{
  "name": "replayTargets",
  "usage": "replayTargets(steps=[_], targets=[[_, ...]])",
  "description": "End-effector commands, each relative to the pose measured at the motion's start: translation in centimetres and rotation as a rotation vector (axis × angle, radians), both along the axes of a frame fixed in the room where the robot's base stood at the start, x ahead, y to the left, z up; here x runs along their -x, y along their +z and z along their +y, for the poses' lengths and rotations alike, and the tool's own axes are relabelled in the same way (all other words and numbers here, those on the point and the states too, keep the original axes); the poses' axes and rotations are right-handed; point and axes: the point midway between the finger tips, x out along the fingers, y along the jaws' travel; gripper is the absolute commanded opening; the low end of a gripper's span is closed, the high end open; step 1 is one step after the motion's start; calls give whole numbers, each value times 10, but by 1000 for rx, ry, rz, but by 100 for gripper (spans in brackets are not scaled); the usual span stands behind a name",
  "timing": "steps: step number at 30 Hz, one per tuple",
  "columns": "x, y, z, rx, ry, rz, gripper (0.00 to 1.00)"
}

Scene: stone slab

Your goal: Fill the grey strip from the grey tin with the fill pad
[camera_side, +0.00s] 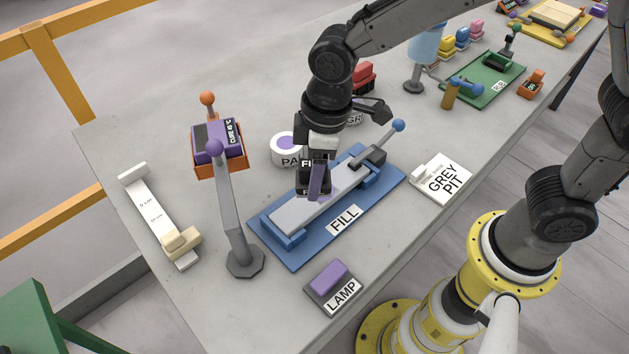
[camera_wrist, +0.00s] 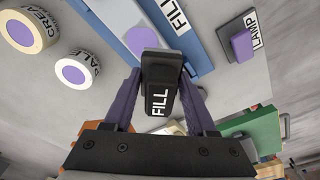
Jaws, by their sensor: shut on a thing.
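My gripper (camera_side: 317,178) is shut on the black fill pad (camera_wrist: 160,84), with a purple finger on each side of the block marked FILL. In the side view it is over the middle of the grey strip (camera_side: 290,216); I cannot tell if the pad touches it. The strip lies clamped on a blue board (camera_side: 308,248) marked FILL. A tin (camera_side: 357,117) with a partly hidden label reading "GR" stands behind my wrist. In the wrist view a lilac round patch (camera_wrist: 142,42) shows just beyond the pad, and the strip (camera_wrist: 112,18) shows at the top.
A pale tin (camera_side: 283,148) stands behind the board. A card marked GREY PIT (camera_side: 441,179) lies right. A purple-topped LAMP block (camera_side: 330,282) sits in front.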

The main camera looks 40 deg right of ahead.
Motion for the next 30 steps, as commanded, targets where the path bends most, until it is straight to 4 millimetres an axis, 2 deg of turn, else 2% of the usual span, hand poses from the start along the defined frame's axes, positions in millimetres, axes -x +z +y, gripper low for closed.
replayTargets(steps=[6,12,30], targets=[[-1,21,0,-2,0,-5,5],[0,32,0,-1,0,-2,5],[0,32,0,-1,0,-2,5]])
